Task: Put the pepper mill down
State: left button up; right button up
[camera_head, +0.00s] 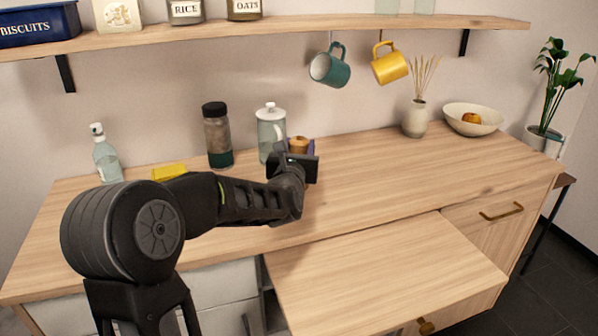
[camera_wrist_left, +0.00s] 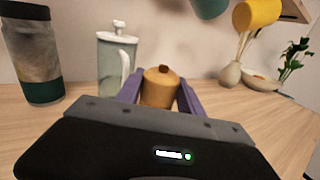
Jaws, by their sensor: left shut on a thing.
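The pepper mill (camera_wrist_left: 159,88) is a light brown wooden piece with a rounded top and a small darker knob. My left gripper (camera_wrist_left: 160,94) has its two purple fingers on either side of the mill and is shut on it. In the head view the mill's top (camera_head: 298,144) shows just beyond my left gripper (camera_head: 299,156), over the back part of the wooden counter (camera_head: 390,180). The mill looks upright. Its lower part is hidden by my gripper, so I cannot tell whether it touches the counter. My right gripper is not in view.
A white-lidded glass press (camera_head: 270,132) stands just left of the mill, with a dark-capped jar (camera_head: 217,138) and a bottle (camera_head: 104,158) further left. Teal (camera_head: 331,68) and yellow (camera_head: 389,65) mugs hang above. The counter right of the mill is clear up to the vase (camera_head: 415,119).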

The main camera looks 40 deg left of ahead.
pick_arm(q)
grip_shut()
jog(key=shift+r, duration=0.1)
notch_tip(320, 180, up, 10)
jog(key=shift+f+p, duration=0.1)
jog(key=shift+p, duration=0.4)
dwell(0.7)
